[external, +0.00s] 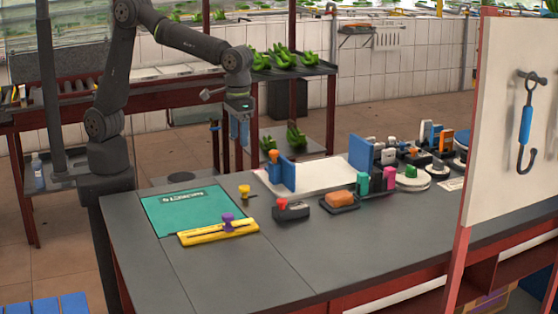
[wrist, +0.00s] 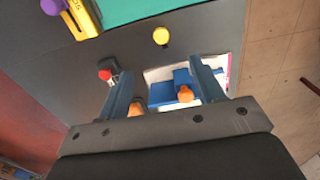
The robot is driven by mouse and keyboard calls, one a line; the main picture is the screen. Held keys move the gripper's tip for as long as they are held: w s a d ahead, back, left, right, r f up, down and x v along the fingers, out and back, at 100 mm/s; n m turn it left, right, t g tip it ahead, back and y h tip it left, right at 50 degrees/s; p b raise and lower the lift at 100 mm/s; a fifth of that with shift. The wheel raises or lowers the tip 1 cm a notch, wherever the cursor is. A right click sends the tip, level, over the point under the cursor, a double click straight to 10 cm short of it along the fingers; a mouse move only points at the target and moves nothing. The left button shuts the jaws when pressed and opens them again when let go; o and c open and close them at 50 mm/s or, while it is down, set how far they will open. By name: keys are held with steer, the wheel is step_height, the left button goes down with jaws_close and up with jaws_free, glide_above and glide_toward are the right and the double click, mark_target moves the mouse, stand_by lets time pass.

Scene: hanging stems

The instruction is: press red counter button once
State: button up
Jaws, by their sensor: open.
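The red button (external: 282,203) sits on top of a small dark counter box (external: 292,213) near the middle of the grey table. In the wrist view the red button (wrist: 105,75) shows left of my left finger, close to that fingertip in the picture but apart in height. My gripper (external: 239,132) hangs in the air above the far side of the table, behind the counter box in the external view, with its blue fingers pointing down. In the wrist view my gripper (wrist: 162,72) is open and empty, fingers wide apart.
A yellow knob (external: 244,191) and a yellow slider (external: 200,234) with a purple knob stand left of the counter. An orange sponge (external: 340,198) on a dark tray lies to its right. A white board (external: 318,178) with blue blocks lies behind. The table's front is clear.

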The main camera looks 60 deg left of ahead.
jaws_close()
stand_by(1.4)
